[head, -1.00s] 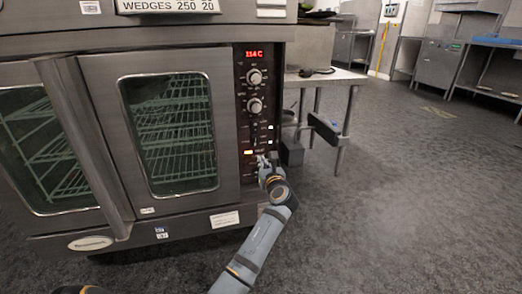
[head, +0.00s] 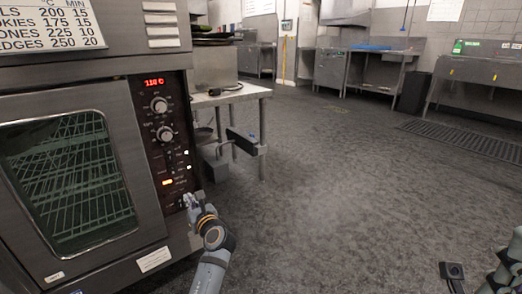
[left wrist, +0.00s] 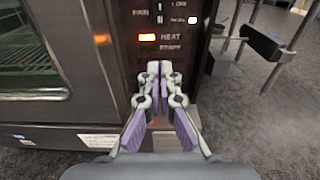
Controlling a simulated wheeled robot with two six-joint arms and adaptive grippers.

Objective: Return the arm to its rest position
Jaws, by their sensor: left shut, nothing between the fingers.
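My left gripper (head: 192,203) is shut and empty. In the head view it is at the lower right edge of the oven's control panel (head: 165,130). In the left wrist view the closed fingers (left wrist: 158,72) point at the panel just below the lit orange HEAT lamp (left wrist: 147,37). I cannot tell whether the fingertips touch the panel. The oven (head: 120,262) is steel, with a glass door closed and a red display (head: 154,82) lit. At the lower right of the head view part of my right arm shows, with a dark piece at its end; its fingers are not clear.
A steel table (head: 225,96) with a black box on its side stands right of the oven. Open grey floor (head: 340,190) lies to the right. Steel counters (head: 385,60) and a floor grate (head: 465,140) are farther back.

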